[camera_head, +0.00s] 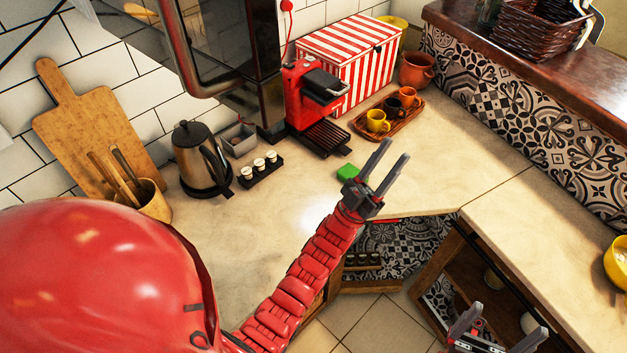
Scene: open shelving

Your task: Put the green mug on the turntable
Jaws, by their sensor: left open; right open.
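A small green object (347,172) lies on the counter just left of my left gripper. My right gripper (510,318) is open at the bottom right, in front of the lower shelving, partly cut off by the frame. I cannot make out a turntable for certain. A brown wooden tray (398,123) holds yellow, black and orange mugs.
A red coffee machine (305,92), a striped box (352,62) and a kettle (197,155) stand along the wall. A yellow mug (616,262) stands at the right edge.

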